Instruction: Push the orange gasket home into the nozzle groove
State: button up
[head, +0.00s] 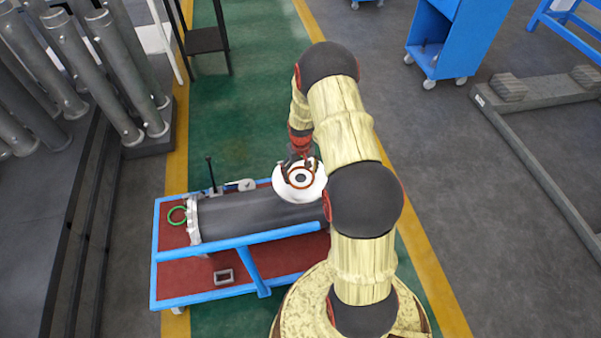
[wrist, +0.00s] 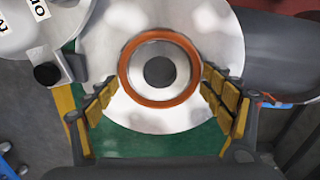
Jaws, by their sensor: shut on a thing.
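The orange gasket (wrist: 160,102) is a thin ring lying around the dark bore of the pale round nozzle flange (wrist: 225,45). It also shows in the head view (head: 301,187), on the nozzle at the right end of the dark shell (head: 255,215). My gripper (wrist: 162,82) has its yellow-padded fingers on the ring's left and right edges, shut on it. The gasket looks roughly centred on the bore. I cannot tell how deep it sits in the groove. In the head view my gripper (head: 302,162) is partly hidden against the nozzle.
The shell lies on a blue-framed cart (head: 205,292) with a red deck. A black upright rod (head: 211,172) and a small square metal piece (head: 223,277) are on the cart. Grey pipes (head: 100,75) stand at the left.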

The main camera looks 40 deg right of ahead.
jog(key=o, duration=1.5)
jog(key=shift+c, duration=0.2)
notch_tip(320, 180, up, 12)
